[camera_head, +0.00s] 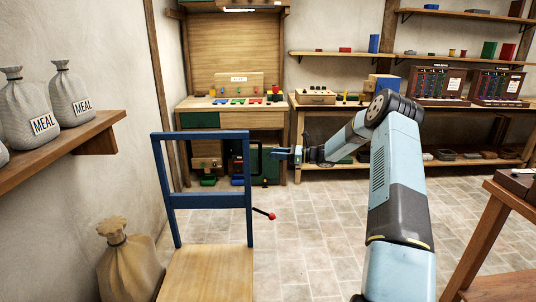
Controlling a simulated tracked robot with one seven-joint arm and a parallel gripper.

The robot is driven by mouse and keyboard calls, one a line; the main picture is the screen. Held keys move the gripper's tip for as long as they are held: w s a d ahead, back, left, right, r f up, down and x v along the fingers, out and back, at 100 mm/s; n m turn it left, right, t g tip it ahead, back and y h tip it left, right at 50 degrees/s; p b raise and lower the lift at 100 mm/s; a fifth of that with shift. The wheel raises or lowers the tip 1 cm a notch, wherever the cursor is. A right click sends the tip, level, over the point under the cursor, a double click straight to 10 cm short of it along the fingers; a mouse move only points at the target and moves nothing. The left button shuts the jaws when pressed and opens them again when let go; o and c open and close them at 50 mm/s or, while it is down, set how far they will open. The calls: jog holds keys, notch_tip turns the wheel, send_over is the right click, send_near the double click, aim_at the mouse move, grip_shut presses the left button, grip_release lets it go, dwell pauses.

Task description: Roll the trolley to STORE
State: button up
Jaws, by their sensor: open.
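The trolley (210,270) has a flat wooden deck and a tall blue frame (210,200) with two posts and cross bars. It stands in front of me, left of the middle. A dark lever with a red knob (271,216) sticks out to the right of the frame. My gripper (279,154) is open and empty, just right of the blue frame's right post in the picture and apart from it. No sign reading STORE can be made out. The trolley's wheels are hidden.
A wooden workbench (232,106) with coloured parts stands behind the trolley. Shelves and panels (438,84) line the back right. A sack (128,265) is close on the trolley's left, below a wall shelf (62,150). A table (515,195) stands right. Tiled floor (310,240) is clear between.

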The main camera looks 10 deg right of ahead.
jog(key=v, duration=0.6)
jog(key=shift+d, duration=0.35)
jog(key=shift+s, duration=0.15)
jog(key=s+a+r+n+g+h, duration=0.3)
jog(key=s+a+r+n+h, duration=0.25)
jog(key=s+a+r, duration=0.45)
jog(key=s+a+r+n+g+h, duration=0.35)
jog(key=s+a+r+n, duration=0.3)
jog(key=s, duration=0.65)
jog(key=s+d+r+n+t+h, duration=0.1)
jog(key=s+r+n+h, duration=0.1)
jog(key=s, duration=0.8)
jog(key=s+d+r+n+t+h, duration=0.2)
jog(key=s+n, duration=0.3)
jog(key=s, duration=0.6)
jog(key=s+d+r+n+t+h, duration=0.1)
jog(key=s+d+n+t+h, duration=0.1)
jog(key=s, duration=0.8)
jog(key=shift+s+r+n+h, duration=0.2)
jog(key=shift+r+n+h, duration=0.2)
jog(key=shift+n+h, duration=0.4)
